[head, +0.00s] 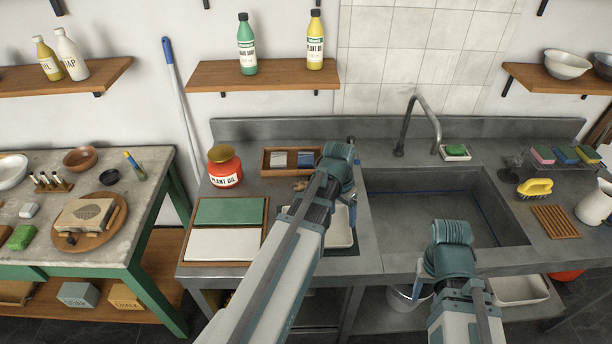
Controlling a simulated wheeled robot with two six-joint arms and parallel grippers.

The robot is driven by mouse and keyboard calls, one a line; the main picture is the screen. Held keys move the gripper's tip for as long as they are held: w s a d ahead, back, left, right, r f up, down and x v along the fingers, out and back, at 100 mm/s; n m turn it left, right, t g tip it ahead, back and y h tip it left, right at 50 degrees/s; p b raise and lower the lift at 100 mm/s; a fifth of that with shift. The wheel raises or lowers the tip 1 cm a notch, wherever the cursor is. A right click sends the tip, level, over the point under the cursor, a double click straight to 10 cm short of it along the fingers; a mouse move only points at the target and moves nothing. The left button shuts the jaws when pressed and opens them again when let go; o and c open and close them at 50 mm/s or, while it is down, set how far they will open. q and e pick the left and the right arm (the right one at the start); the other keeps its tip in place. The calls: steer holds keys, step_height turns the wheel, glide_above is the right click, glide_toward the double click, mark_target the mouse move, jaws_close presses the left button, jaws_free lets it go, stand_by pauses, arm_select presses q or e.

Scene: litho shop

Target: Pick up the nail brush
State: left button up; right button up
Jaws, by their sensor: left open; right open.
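A brush with a yellow handle and dark bristles (535,187), which looks like the nail brush, lies on the steel counter right of the sink. My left gripper (339,162) is at the end of the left arm, over the counter left of the sink and well away from the brush. My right gripper (450,247) is at the sink's front edge, left of and nearer than the brush. Both grippers are open, with no object visible in them; their fingertips are hard to make out behind the wrists.
The sink basin (430,205) with its faucet (420,120) lies between the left arm and the brush. A wooden slatted rack (555,222), a white jug (594,207) and a wire rack with sponges (565,155) surround the brush.

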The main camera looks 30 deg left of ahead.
arm_select(q)
steer(key=w+a+m+h, duration=0.1)
steer(key=w+a+m, duration=0.1)
steer(key=w+a, duration=0.4)
steer(key=w+a+m+h, duration=0.1)
steer(key=w+a+m, duration=0.25)
steer(key=a, duration=0.45)
steer(key=m+t+h, duration=0.1)
steer(key=m+t, duration=0.1)
steer(key=m, duration=0.1)
glide_toward(305, 184)
steer(key=b+x, duration=0.3)
steer(key=b, duration=0.5)
steer(key=shift+w+f, duration=0.1)
steer(key=shift+f, duration=0.1)
steer(key=shift+w+d+f, duration=0.1)
steer(key=shift+d+f, duration=0.05)
steer(key=shift+f, duration=0.1)
steer(key=shift+r, duration=0.1)
steer(key=b+x, duration=0.5)
steer(key=shift+d, duration=0.15)
